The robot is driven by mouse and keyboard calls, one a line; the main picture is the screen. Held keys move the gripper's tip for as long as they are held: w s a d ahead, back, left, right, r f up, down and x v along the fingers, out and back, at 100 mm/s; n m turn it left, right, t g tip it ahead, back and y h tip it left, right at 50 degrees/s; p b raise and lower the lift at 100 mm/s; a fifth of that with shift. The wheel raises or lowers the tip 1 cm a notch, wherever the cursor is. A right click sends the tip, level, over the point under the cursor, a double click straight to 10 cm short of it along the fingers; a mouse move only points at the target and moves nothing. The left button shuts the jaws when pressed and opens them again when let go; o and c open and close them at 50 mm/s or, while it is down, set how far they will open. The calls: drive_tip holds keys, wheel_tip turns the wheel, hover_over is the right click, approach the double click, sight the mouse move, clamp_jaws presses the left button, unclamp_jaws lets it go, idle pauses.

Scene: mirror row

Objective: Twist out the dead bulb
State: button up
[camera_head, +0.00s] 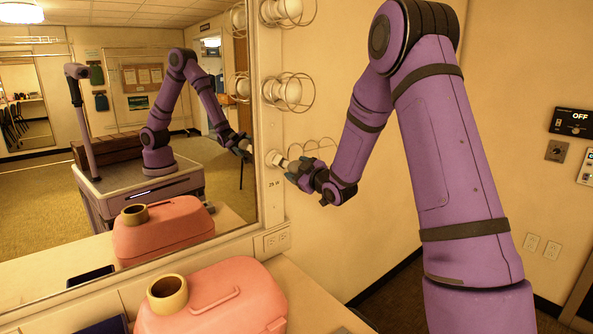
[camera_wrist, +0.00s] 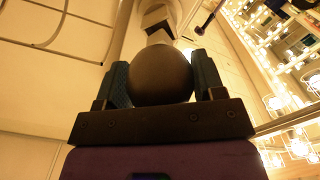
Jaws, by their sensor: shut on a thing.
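The dead bulb (camera_wrist: 160,78) is a dark, smooth globe in the wrist view, with a pale neck (camera_wrist: 158,37) pointing away from me. My gripper (camera_wrist: 160,85) is shut on the globe, one blue finger on each side. In the head view my gripper (camera_head: 296,168) is at the lowest visible lamp position on the light strip beside the mirror. A pale piece (camera_head: 281,161) shows between its fingers and the round socket (camera_head: 272,157). The fingers hide most of the bulb there. I cannot tell how far its neck sits in the socket.
White bulbs in wire cages (camera_head: 290,91) sit above on the strip. The mirror (camera_head: 100,215) stands left, reflecting my arm. A wall panel (camera_head: 573,121) reads OFF.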

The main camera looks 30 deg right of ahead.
drive_tip(key=shift+s+d, duration=0.15)
drive_tip(key=shift+s, duration=0.7)
drive_tip(key=shift+s+d, duration=0.15)
drive_tip(key=shift+s, duration=0.65)
